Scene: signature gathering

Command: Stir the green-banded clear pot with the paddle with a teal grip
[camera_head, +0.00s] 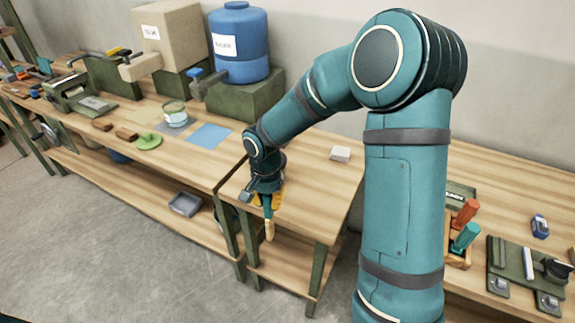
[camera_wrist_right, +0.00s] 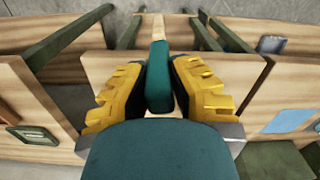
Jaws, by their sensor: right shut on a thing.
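The clear pot (camera_head: 174,121) with a greenish band stands on the left workbench in the head view, in front of the blue barrel. The paddle's teal grip (camera_wrist_right: 159,80) is between the yellow-padded fingers of my right gripper (camera_wrist_right: 159,88), which is shut on it. The paddle's pale wooden end (camera_head: 269,229) points down past the front edge of the middle bench in the head view. My right gripper (camera_head: 267,196) is to the right of the pot and apart from it. My left gripper is not in view.
A blue sheet (camera_head: 210,136) lies between pot and gripper; a green round piece (camera_head: 149,141) lies left of it. The blue barrel (camera_head: 239,45) and its tap stand behind the pot. A white block (camera_head: 340,154) lies on the middle bench. A wooden box (camera_head: 457,252) holds coloured handles at right.

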